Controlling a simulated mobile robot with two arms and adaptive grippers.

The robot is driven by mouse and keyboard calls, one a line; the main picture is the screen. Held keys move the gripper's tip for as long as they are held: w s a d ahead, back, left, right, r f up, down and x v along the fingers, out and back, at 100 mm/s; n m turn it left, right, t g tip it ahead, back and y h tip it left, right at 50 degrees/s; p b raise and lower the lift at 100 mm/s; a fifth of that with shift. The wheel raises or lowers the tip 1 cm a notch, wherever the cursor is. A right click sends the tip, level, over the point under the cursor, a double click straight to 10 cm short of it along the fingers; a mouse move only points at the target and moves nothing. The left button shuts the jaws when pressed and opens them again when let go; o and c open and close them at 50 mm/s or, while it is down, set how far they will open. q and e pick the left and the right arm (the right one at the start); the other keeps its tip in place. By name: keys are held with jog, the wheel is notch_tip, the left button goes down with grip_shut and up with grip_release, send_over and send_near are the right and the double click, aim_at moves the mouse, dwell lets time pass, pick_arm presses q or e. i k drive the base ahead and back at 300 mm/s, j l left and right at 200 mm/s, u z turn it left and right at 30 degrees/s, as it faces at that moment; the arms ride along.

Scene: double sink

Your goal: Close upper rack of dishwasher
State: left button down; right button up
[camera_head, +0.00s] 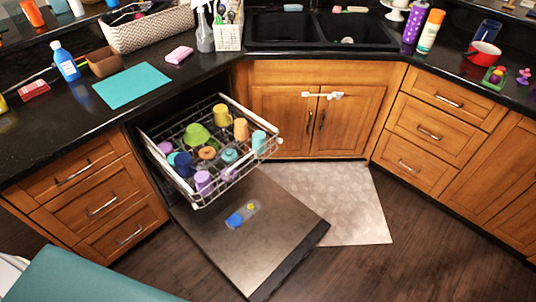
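The dishwasher's door (275,243) is folded down open over the floor. Its white wire upper rack (216,199) is pulled out from under the counter, above the door. The rack holds several cups and bowls, among them a green bowl (196,136), a yellow mug (222,115), an orange cup (241,129) and a purple cup (203,182). The lower rack cannot be made out. Neither of my grippers is in view.
Drawers (100,207) flank the dishwasher on the left, and sink cabinet doors (283,120) stand on the right. A pale mat (345,200) lies beside the open door. Dark floor (430,240) is clear at right. A teal flat-topped object (85,277) fills the lower left.

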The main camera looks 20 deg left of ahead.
aim_at(279, 140)
jog(key=i+l+u, duration=0.25)
jog(key=i+l, duration=0.7)
